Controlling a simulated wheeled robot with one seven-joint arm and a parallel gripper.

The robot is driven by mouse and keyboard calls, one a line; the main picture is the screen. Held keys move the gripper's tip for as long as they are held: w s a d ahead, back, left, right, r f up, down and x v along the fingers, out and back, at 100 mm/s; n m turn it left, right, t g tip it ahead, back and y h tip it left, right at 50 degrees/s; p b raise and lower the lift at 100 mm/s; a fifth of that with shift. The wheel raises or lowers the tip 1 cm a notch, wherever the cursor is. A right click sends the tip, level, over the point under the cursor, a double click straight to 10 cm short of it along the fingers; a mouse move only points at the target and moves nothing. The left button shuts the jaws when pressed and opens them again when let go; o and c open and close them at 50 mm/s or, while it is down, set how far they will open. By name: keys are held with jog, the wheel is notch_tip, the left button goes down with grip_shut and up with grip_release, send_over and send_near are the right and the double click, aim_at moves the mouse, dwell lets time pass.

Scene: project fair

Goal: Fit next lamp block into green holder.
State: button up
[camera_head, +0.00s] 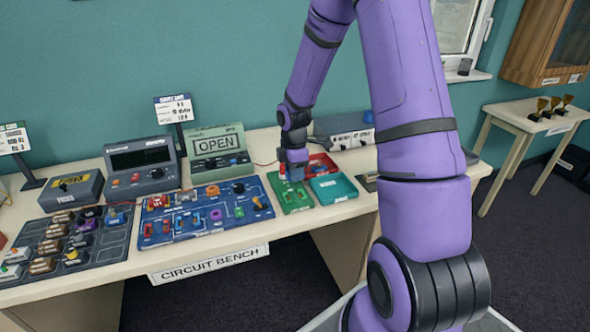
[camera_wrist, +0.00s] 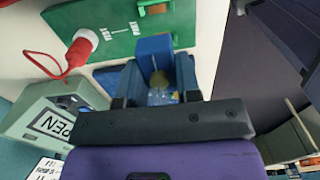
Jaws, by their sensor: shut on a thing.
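My gripper (camera_wrist: 158,82) is shut on a blue lamp block (camera_wrist: 154,48) with a pale yellowish bulb part between the fingers. The block's far end overlaps the lower edge of the green holder (camera_wrist: 112,32) in the wrist view; I cannot tell whether they touch. In the head view my gripper (camera_head: 292,177) points down over the back part of the green holder (camera_head: 297,203), and the block is mostly hidden by the gripper. The holder carries white markings and a copper-coloured part (camera_wrist: 157,8) at its edge.
A red tray (camera_head: 322,163) and a teal tray (camera_head: 333,188) stand close on the right. The blue circuit board (camera_head: 207,212) is on the left, and the OPEN display (camera_head: 217,146) stands behind.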

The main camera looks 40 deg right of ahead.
aim_at(294, 197)
jog(key=shift+f, duration=3.1)
jog(key=shift+f, duration=0.4)
jog(key=o, duration=1.5)
jog(key=shift+r, duration=0.1)
jog(key=shift+r, duration=3.9)
